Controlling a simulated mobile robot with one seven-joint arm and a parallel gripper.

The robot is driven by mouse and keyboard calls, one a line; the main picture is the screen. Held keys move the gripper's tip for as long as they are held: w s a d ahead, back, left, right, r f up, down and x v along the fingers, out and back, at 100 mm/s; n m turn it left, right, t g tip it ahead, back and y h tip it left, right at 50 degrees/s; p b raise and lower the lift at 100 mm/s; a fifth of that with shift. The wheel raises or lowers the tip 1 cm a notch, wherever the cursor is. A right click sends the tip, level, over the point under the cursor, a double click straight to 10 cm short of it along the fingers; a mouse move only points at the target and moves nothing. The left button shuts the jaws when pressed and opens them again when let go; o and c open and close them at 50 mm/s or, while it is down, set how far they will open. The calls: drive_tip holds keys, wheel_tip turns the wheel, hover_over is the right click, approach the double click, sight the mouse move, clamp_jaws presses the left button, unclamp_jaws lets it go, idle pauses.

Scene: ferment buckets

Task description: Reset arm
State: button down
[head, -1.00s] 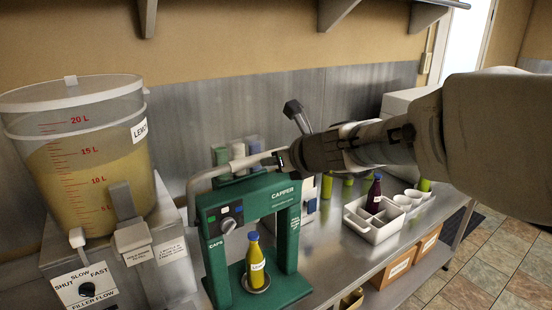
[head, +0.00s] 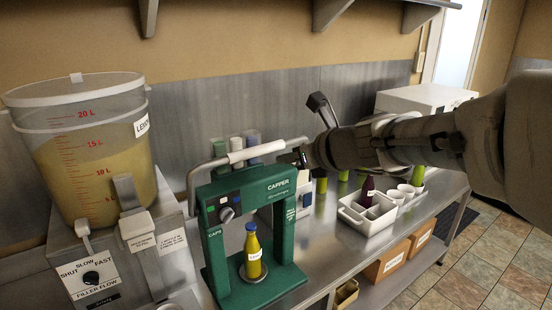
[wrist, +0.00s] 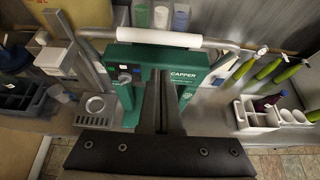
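My gripper (head: 297,157) is beside the right end of the green capper's (head: 278,186) lever. In the wrist view, its two dark fingers (wrist: 161,78) are together with nothing visible between them. The lever's white grip (wrist: 158,37) crosses beyond the fingertips, apart from them as far as I can tell; it also shows in the head view (head: 255,151). A yellow bottle (head: 253,257) with a blue cap stands upright on the capper's round base plate. In the wrist view the bottle is hidden.
A filler bucket (head: 90,165) of yellow liquid stands left, above a flow dial (head: 91,278). A white divided crate (head: 366,224) with a dark bottle (head: 367,190) and several white cups are at right. Shelf brackets (head: 328,12) hang above. Boxes (head: 387,262) sit on the lower shelf.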

drive_tip(key=v, duration=0.5)
drive_tip(key=shift+r, duration=0.25)
idle(0.3)
drive_tip(key=s+d+f+n+g+h, duration=0.1)
drive_tip(key=s+d+f+n+h, duration=0.1)
drive_tip(key=s+n, duration=0.5)
drive_tip(key=s+d+f+n+g+h+b, duration=0.1)
drive_tip(key=s+d+f+n+g+h, duration=0.1)
drive_tip(key=s+d+f+n, duration=0.2)
drive_tip(key=s+d+f+n+g+h+b, duration=0.1)
drive_tip(key=s+d+f+n+h, duration=0.2)
drive_tip(key=s+f+n, duration=0.5)
drive_tip(key=s+n, duration=0.2)
drive_tip(key=n, duration=0.8)
drive_tip(key=shift+g, duration=0.3)
drive_tip(key=shift+s+a+f, duration=0.1)
drive_tip(key=shift+s, duration=0.05)
